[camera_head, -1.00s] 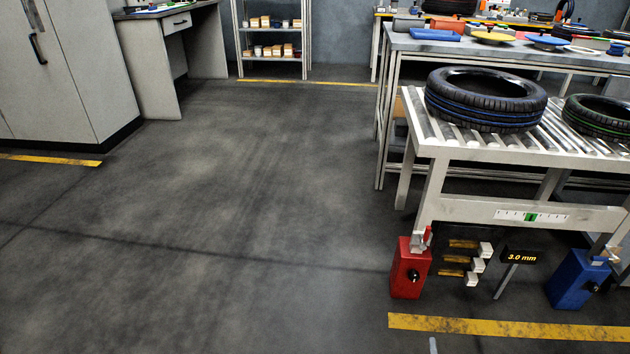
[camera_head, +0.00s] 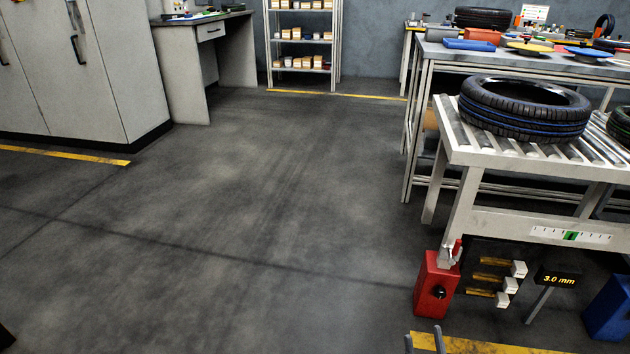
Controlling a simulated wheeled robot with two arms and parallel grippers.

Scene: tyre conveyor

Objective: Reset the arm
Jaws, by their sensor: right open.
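My right gripper (camera_head: 423,343) shows only by its fingertips at the bottom edge, right of the middle. The two tips stand apart, with nothing seen between them, over the floor and the end of a yellow line. The rest of my right arm is out of the picture. My left gripper is not in view. A dark shape cut off at the lower left corner is too little to name.
A black tyre with blue stripes (camera_head: 525,108) lies on the roller conveyor (camera_head: 465,158) at right. A red box (camera_head: 437,285) and a blue box (camera_head: 608,308) stand below. A "3.0 mm" display (camera_head: 557,277) is between them. The middle floor (camera_head: 230,215) is clear.

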